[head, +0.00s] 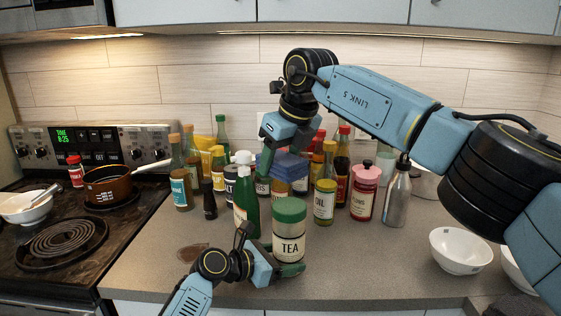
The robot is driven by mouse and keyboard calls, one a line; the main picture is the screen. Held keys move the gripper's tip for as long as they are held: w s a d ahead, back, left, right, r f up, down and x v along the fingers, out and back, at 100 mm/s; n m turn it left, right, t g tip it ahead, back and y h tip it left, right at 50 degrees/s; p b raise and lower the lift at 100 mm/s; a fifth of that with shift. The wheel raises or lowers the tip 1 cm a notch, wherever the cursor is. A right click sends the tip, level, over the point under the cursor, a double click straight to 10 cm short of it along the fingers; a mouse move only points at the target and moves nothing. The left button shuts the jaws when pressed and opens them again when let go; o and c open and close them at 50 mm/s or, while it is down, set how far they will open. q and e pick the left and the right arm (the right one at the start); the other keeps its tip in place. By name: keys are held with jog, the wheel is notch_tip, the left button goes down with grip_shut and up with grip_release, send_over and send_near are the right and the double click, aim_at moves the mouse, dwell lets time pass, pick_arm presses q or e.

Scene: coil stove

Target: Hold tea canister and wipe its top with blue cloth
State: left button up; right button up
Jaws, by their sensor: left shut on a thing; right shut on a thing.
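The tea canister (289,238) has a green lid, clear sides and a TEA label. It stands upright near the counter's front edge. My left gripper (284,266) is shut on its lower part from the front left. The folded blue cloth (291,164) is above and behind the canister, apart from its lid. My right gripper (272,168) points down and is shut on the cloth. Its far finger is hidden by the cloth and the arm.
A green pump bottle (245,200) stands close left of the canister. Several bottles and jars crowd behind, including a pink-lidded jar (364,192) and a metal bottle (398,197). A white bowl (460,251) is at right. A brown stain (192,252) marks the counter; the stove (60,235) is left.

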dwell(0.4)
pick_arm(q)
jog(key=o, duration=1.1)
jog(key=shift+a, duration=0.1)
